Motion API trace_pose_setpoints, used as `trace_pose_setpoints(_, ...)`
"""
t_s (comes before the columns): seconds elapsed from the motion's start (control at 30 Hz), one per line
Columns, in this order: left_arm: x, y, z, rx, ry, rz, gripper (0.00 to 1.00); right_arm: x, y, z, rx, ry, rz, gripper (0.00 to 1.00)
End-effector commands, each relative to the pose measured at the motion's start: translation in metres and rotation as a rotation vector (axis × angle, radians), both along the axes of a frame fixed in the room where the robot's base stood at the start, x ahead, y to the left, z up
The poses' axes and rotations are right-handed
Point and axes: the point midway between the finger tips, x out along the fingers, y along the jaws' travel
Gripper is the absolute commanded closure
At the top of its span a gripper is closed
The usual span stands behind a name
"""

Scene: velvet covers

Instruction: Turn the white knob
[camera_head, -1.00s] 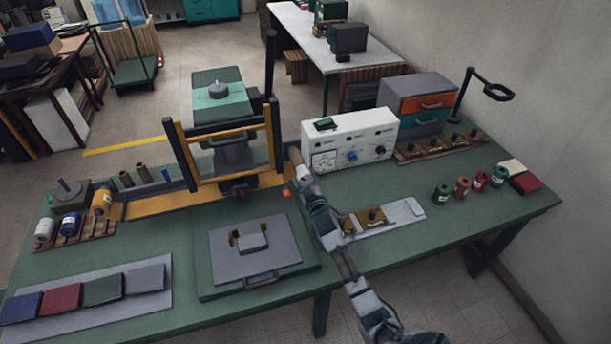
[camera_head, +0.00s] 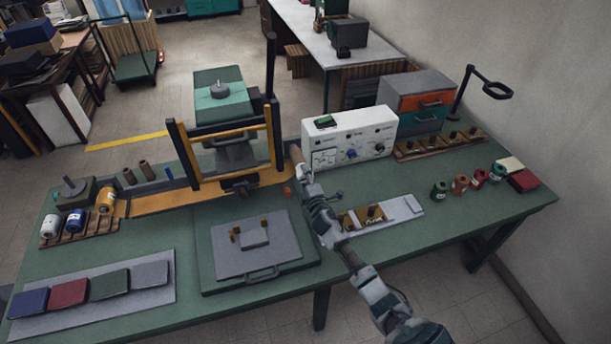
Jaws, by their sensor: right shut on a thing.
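The white control box (camera_head: 377,124) stands at the back of the green bench. My right gripper (camera_head: 304,172) is at the box's left front corner, apart from both knobs. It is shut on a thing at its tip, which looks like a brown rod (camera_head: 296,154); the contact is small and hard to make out. My right forearm comes from the lower right across the bench. My left gripper is not in view.
A yellow-and-black frame (camera_head: 228,181) stands left of my right gripper. A grey plate (camera_head: 232,262) with a handle lies in front of it. A rack with brass parts (camera_head: 362,217) lies right of my arm. Several spools (camera_head: 460,185) stand farther right.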

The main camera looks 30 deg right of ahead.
Motion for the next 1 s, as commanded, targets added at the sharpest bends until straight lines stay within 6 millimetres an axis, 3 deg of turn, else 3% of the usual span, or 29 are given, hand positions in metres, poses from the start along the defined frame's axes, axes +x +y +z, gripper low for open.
trace_pose_setpoints(1.0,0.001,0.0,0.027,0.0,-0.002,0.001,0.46,-0.002,0.002,-0.01,-0.936,0.238,0.009,0.74)
